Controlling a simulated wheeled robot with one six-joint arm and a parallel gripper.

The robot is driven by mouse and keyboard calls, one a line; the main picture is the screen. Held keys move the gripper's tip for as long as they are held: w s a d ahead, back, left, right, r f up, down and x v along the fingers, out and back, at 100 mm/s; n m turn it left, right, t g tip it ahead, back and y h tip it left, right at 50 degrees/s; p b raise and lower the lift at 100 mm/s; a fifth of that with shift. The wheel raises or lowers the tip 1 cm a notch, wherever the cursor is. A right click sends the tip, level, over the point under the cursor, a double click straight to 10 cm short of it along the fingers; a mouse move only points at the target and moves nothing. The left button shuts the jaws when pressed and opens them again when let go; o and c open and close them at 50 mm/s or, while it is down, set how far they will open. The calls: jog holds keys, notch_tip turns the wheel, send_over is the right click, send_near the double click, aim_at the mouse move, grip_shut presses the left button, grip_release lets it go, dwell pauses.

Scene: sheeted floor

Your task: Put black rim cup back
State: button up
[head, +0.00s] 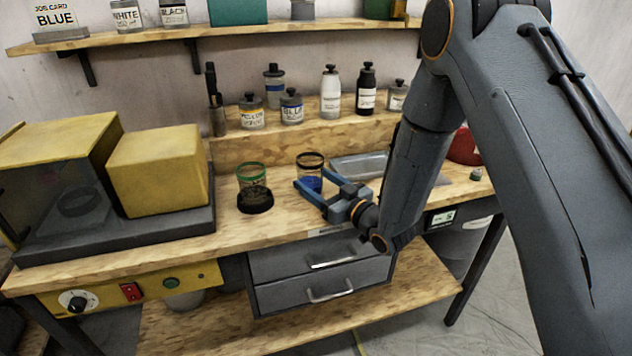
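The black rim cup (311,161) is a clear cup with a dark rim and blue contents. It is upright at the middle of the workbench. My gripper (310,176) reaches in from the right, with its blue fingers on either side of the cup. The near finger covers part of the cup's lower side. I cannot tell whether the fingers touch the cup, or whether its base rests on the bench. A similar cup with a green rim (251,172) stands to the left on a round black base (255,203).
A yellow box (157,170) and a dark-windowed yellow machine (50,165) stand at left. Labelled bottles line the raised back ledge (225,152). A grey tray (358,166) lies behind my gripper, and a red object (464,147) is partly hidden by my arm. Drawers (320,275) hang below.

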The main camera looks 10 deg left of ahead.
jog(key=shift+o, duration=0.3)
jog(key=shift+r, duration=0.1)
jog(key=shift+r, duration=0.15)
jog(key=b+v, duration=0.2)
jog(key=v, duration=0.8)
jog(key=shift+s+d, duration=0.15)
jog(key=shift+d, duration=0.15)
jog(key=shift+s+d+b, duration=0.3)
jog(key=shift+s+d, duration=0.15)
jog(key=shift+d, duration=0.1)
jog(key=shift+a, duration=0.1)
